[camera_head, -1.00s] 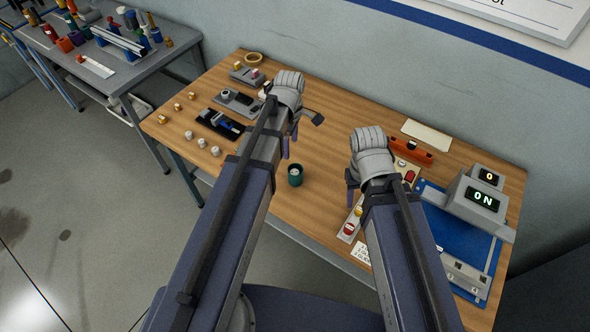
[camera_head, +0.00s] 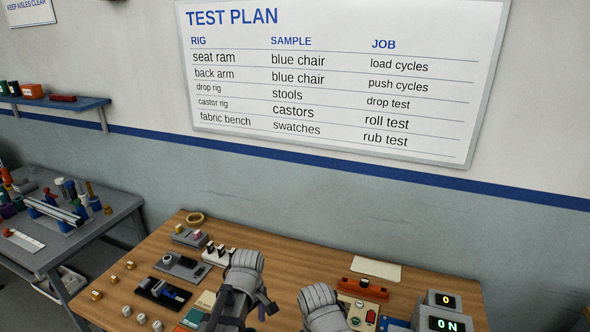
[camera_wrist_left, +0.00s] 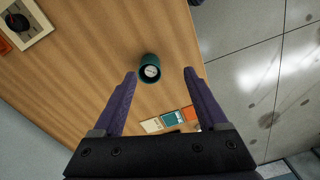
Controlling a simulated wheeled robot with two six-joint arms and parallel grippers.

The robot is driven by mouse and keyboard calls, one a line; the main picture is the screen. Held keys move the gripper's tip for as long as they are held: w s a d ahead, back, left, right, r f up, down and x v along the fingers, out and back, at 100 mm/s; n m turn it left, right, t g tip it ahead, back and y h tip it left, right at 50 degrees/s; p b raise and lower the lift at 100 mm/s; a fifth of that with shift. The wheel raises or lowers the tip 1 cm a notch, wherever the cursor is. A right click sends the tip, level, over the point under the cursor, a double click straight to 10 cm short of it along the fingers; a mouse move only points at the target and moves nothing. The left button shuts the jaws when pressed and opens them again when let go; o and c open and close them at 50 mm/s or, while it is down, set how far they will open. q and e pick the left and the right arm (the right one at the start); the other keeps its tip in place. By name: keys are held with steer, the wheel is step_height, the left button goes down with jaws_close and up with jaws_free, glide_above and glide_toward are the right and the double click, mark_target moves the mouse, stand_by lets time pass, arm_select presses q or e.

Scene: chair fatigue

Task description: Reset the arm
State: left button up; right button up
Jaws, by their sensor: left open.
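My left gripper (camera_wrist_left: 160,74) is open and empty in the left wrist view, its two purple fingers apart above the wooden table (camera_wrist_left: 90,50). A dark green cup (camera_wrist_left: 150,62) with a pale round thing inside lies in line with the gap between the fingers. I cannot tell the height between them. In the head view my left wrist and my right wrist show low in the middle, over the table. The fingers of my right gripper do not show there.
An orange-red level (camera_head: 362,290) and a lit display box (camera_head: 443,312) are at right. A grey side table (camera_head: 80,235) stands left. A test plan board (camera_head: 340,80) hangs on the wall.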

arm_select(q)
steer(key=s+d+f+m+b, duration=0.1)
steer(key=s+d+f+m, duration=0.1)
steer(key=s+d+m, duration=0.4)
steer(key=s+m, duration=0.4)
steer(key=m, duration=0.4)
steer(key=shift+d+y+b, duration=0.15)
steer(key=shift+y+b, duration=0.2)
steer(key=shift+y, duration=0.05)
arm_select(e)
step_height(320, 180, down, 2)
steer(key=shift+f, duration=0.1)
arm_select(q)
steer(key=shift+s, duration=0.1)
